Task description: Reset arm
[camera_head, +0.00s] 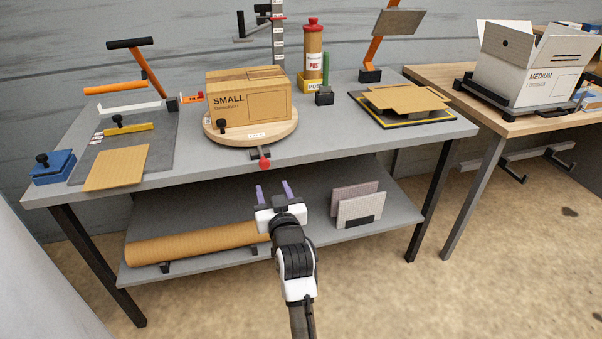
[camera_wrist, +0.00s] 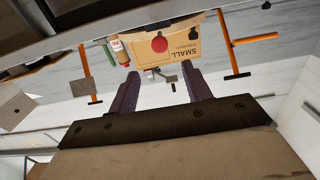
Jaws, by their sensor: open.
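My gripper (camera_head: 273,190) is open and empty in the head view. Its two purple fingers are apart and point toward the grey workbench (camera_head: 370,143), in front of its lower shelf. In the wrist view my gripper (camera_wrist: 160,90) also shows open, with nothing between the fingers. In that view the small cardboard box (camera_wrist: 180,45) appears upside down, well beyond the fingertips. No object touches the gripper.
The small box (camera_head: 248,97) sits on a round wooden turntable (camera_head: 285,130) with a red knob. A medium box (camera_head: 530,75) stands on the wooden table (camera_head: 440,75).

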